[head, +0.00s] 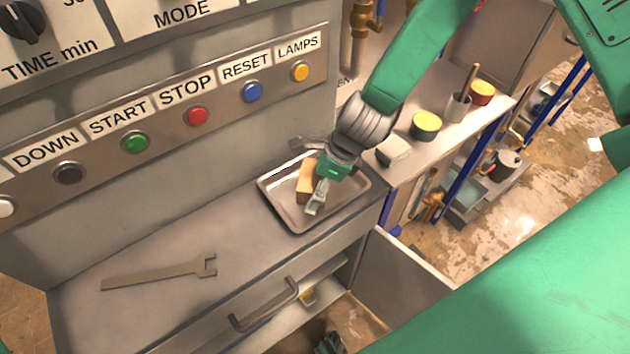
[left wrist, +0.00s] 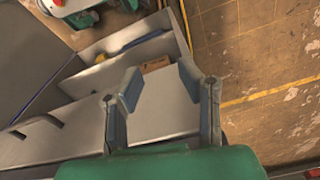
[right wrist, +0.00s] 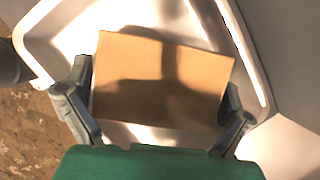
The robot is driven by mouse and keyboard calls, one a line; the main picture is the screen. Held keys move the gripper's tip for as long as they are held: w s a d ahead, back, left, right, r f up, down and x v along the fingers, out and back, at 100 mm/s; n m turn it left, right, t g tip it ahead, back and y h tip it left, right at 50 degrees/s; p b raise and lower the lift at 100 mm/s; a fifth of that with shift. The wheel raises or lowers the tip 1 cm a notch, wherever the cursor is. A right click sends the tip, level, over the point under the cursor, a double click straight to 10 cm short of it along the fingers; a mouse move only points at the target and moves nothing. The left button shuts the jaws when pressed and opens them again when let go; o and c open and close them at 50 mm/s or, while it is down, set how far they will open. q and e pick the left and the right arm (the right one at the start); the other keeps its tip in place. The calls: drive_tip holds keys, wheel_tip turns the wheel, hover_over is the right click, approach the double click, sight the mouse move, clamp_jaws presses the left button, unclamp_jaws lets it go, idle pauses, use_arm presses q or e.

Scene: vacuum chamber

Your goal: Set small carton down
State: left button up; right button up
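The small carton (head: 305,182), a tan box, is at the metal tray (head: 273,203) on the bench, in the head view. My right gripper (head: 317,188) is over the tray with its fingers on either side of the carton. In the right wrist view the carton (right wrist: 165,80) fills the space between the fingers, which appear to press its two sides. The tray (right wrist: 40,75) shows around and below it; whether the carton's underside touches the tray is hidden. My left gripper (left wrist: 158,88) is open and empty, near an open drawer, low at the bottom of the head view.
A flat wrench (head: 160,275) lies on the bench left of the tray. The open drawer (left wrist: 150,50) holds a brown item (left wrist: 155,64). The control panel rises behind the bench.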

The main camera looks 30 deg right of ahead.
drive_tip(key=shift+a+r, duration=0.1)
drive_tip(key=shift+r, duration=0.5)
drive_tip(key=p+v, duration=0.1)
drive_tip(key=v, duration=1)
drive_tip(key=shift+s, duration=0.2)
